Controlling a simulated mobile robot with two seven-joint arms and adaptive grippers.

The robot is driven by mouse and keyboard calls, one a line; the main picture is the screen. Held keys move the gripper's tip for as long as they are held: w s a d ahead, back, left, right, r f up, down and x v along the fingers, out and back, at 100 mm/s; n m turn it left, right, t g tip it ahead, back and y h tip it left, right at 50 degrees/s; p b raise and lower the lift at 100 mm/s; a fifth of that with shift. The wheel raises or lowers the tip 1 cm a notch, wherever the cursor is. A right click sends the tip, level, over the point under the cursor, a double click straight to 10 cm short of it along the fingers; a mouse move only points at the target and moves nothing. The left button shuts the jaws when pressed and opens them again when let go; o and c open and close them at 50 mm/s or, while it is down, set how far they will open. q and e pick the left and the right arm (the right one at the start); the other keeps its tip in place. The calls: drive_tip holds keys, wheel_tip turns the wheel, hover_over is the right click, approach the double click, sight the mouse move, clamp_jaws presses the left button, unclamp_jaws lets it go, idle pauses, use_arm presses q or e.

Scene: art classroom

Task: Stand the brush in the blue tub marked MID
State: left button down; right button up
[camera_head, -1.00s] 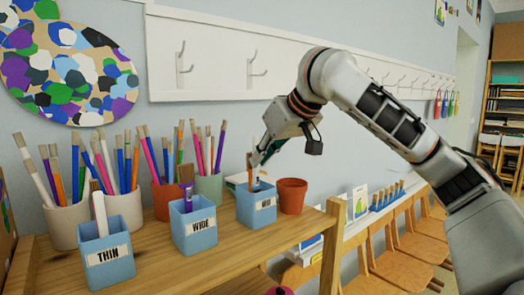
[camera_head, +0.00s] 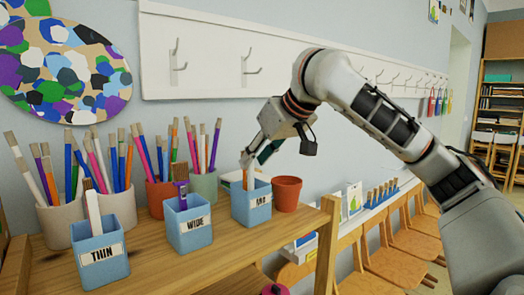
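The blue tub marked MID (camera_head: 251,207) stands at the right end of the wooden shelf top, its small label only partly legible. A brush (camera_head: 248,172) with a tan-orange shaft stands nearly upright in it, its lower end hidden by the tub wall. My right gripper (camera_head: 258,156) is directly above this tub, pointing down, with its fingers close to the brush's upper part. Whether the fingers still touch the brush is too small to tell. My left gripper is not in view.
Blue tubs marked WIDE (camera_head: 189,231) and THIN (camera_head: 101,266), each with a brush, stand to the left. A terracotta pot (camera_head: 287,193) is close on the right. Several full brush pots stand behind. The shelf top (camera_head: 185,268) is bare in front.

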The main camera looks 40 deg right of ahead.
drive_tip(key=v, duration=1.2)
drive_tip(key=shift+f, duration=0.1)
idle(0.6)
